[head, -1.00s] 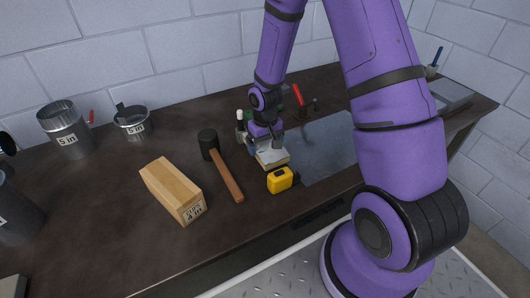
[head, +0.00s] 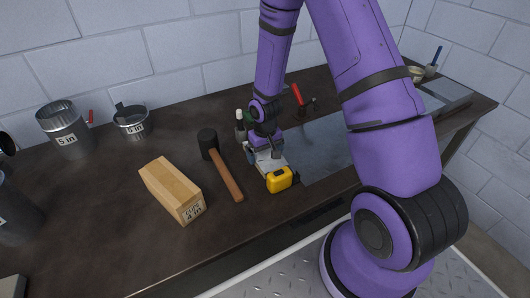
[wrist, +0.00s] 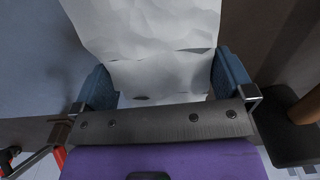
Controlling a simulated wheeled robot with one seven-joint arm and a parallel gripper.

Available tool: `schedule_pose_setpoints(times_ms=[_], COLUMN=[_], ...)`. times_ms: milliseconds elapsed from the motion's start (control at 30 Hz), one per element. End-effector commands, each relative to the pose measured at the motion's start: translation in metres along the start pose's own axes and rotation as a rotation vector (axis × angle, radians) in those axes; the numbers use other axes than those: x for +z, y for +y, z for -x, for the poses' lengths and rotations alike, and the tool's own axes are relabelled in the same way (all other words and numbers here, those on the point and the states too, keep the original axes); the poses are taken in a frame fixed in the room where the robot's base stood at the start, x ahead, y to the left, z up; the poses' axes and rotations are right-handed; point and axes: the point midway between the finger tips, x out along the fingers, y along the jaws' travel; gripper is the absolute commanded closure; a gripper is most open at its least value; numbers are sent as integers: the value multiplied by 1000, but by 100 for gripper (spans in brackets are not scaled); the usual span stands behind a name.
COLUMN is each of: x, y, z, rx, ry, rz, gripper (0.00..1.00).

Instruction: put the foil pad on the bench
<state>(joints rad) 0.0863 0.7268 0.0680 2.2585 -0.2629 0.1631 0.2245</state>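The foil pad (head: 271,164) is a pale, crumpled block on the near side of my gripper in the head view, just behind the yellow tape measure. In the wrist view the foil pad (wrist: 160,45) fills the space between the blue fingers and runs up past the top edge. My gripper (head: 264,150) points down over the bench (head: 110,205), left of the metal sheet. In the wrist view my gripper (wrist: 163,82) has a finger against each side of the pad. I cannot tell whether the pad's underside touches the bench.
A yellow tape measure (head: 279,180) stands close in front of the pad. A mallet (head: 226,172) and a wooden block (head: 172,190) lie to the left. A metal sheet (head: 320,145) lies to the right, with a red-handled tool (head: 298,95) behind it. Metal duct pieces (head: 64,130) stand at the far left.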

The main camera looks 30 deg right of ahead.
Motion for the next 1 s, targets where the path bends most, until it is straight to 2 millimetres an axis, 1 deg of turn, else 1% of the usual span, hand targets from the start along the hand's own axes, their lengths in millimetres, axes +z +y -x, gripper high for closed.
schedule_pose_setpoints(times_ms=[133,233,600,700,800,1000], x=[-1,-1,-1,-1,-1,0], y=[0,0,0,0,0,0], z=[9,22,86,100,111,125], rx=[0,0,0,0,1,2], ry=[3,4,4,4,3,5], rz=[-1,0,-1,-1,0,0], gripper=[0,0,0,0,0,0])
